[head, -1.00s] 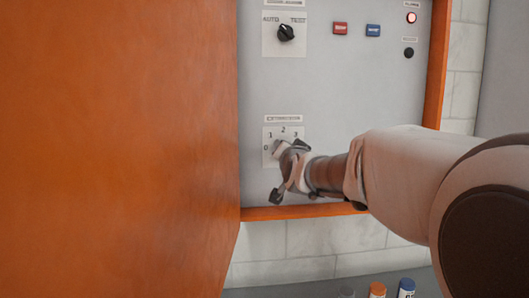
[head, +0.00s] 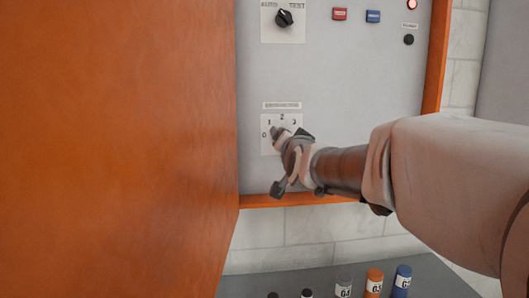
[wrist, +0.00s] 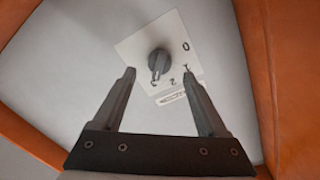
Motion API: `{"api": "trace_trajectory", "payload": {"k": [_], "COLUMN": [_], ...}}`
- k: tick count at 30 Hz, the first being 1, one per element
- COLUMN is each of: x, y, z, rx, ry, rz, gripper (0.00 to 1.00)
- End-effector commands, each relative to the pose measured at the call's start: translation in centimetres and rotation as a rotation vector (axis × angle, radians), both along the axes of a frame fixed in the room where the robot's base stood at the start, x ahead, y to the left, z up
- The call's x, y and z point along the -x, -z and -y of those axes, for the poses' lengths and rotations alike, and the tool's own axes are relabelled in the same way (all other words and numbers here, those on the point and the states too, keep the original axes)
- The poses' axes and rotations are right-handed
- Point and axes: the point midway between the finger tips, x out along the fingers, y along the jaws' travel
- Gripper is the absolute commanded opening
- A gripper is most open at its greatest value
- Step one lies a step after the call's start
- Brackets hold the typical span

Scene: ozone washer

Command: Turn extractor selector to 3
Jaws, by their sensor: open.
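The extractor selector is a dark round knob (wrist: 158,61) on a white plate (wrist: 140,42) marked 0, 1, 2 and 3. In the wrist view its raised grip points down toward the 3, past the 2. My gripper (wrist: 158,72) is open, with one finger on each side of the knob in the picture. The fingertips look apart from the knob, with nothing between them. In the head view my gripper (head: 290,134) is in front of the plate (head: 266,149) and hides most of the knob and the lower right of the plate.
The grey panel (head: 340,80) has an AUTO/TEST knob (head: 284,18), a red button (head: 339,14), a blue button (head: 373,16) and a lit red lamp (head: 412,4). An open orange door (head: 120,140) stands close at left. Labelled bottles (head: 374,281) stand below.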

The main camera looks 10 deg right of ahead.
Motion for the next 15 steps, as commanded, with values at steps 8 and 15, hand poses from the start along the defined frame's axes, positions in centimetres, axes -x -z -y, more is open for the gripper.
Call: {"api": "trace_trajectory", "payload": {"k": [8,15], "x": [5.2,9.3], "y": [-0.3,-0.5], "z": [-0.2,-0.4], "rx": [0.0,-0.001], "ry": [0.0,0.0], "rz": [0.004,0.004], "gripper": [0.75,0.75]}}
